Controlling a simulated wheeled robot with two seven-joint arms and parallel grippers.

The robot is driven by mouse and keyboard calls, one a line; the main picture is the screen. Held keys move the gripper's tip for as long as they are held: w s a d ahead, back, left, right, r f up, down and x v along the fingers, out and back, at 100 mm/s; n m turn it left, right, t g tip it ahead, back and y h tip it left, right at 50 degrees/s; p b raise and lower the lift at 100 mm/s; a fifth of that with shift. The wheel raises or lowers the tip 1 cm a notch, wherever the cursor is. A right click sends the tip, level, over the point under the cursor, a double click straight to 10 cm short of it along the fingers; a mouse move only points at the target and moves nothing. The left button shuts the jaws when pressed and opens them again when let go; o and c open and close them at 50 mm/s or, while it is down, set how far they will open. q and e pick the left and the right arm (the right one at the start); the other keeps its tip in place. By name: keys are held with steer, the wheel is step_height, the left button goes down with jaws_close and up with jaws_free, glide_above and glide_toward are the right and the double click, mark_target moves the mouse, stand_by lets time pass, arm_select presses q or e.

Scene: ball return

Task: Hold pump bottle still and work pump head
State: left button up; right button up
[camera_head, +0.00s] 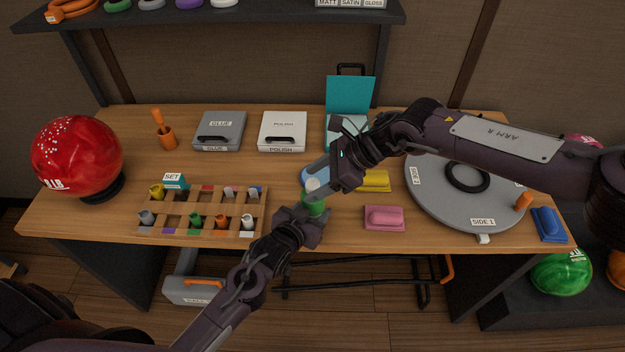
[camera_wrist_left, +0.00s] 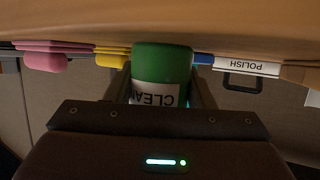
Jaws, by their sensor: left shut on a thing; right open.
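The pump bottle (camera_head: 314,207) is green with a pale top and stands near the table's front edge, mostly hidden by my grippers in the head view. In the left wrist view the bottle (camera_wrist_left: 162,60) appears upside down, with a white label reading "CLEAN". My left gripper (camera_head: 306,218) is shut on the bottle's body, one finger on each side in the wrist view. My right gripper (camera_head: 316,184) is open, right at the bottle's top. The pump head is not clearly visible, and I cannot tell whether the right fingers touch it.
A compartment rack (camera_head: 208,208) with several small bottles stands left of the grippers. Blue, yellow (camera_head: 375,181) and pink (camera_head: 384,217) pads lie close by. A large grey turntable (camera_head: 440,203) fills the right side. A red ball (camera_head: 77,155) sits at far left.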

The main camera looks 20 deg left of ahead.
steer(key=shift+s+a+f, duration=0.15)
steer(key=shift+a+f, duration=0.3)
